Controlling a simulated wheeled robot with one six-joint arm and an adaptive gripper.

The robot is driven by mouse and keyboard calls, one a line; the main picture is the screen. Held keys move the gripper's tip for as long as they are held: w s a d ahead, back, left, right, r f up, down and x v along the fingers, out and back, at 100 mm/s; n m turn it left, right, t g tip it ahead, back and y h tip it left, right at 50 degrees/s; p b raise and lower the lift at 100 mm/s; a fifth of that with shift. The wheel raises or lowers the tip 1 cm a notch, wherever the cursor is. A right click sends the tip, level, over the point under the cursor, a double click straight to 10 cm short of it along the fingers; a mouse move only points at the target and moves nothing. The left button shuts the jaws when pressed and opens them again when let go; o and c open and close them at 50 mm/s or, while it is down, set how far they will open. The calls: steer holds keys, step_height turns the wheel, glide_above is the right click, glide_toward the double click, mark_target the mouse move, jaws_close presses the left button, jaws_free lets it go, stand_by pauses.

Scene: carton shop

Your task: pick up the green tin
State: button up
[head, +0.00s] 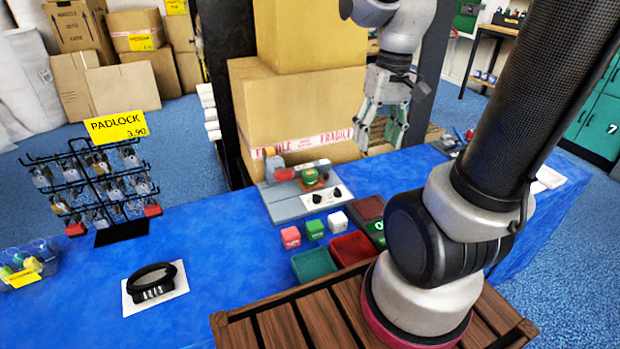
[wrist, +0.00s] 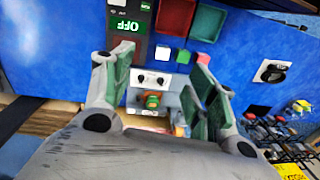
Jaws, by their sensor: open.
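The green tin (head: 314,229) is a small block-shaped tin on the blue counter. It stands between a pink-red tin (head: 290,237) and a white tin (head: 337,221). In the wrist view the green tin (wrist: 183,57) shows small, beyond the fingertips, between the white tin (wrist: 162,53) and the red one (wrist: 201,60). My gripper (head: 383,122) is open and empty, pointing down in the air, right of and behind the tins in the head view. Its spread green-padded fingers also show in the wrist view (wrist: 165,62). It is apart from the tin.
A grey device (head: 285,205) with two black knobs stands just behind the tins. Green (head: 315,264) and red (head: 352,248) trays lie in front. A padlock rack (head: 95,190) stands at the left, with a black combination lock (head: 153,284) nearer. Cartons (head: 300,110) rise behind the counter.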

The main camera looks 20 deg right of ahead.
steer(key=w+a+f+n+y, duration=0.25)
steer(key=w+f+n, duration=0.25)
steer(key=w+f, duration=1.15)
steer(key=n+t, duration=0.2)
steer(key=n, duration=0.6)
glide_toward(310, 172)
steer(key=f, duration=0.1)
steer(key=shift+n+y, duration=0.3)
steer(key=shift+y, duration=0.05)
steer(key=x, duration=0.8)
steer(key=shift+f, duration=0.1)
steer(key=c, duration=0.9)
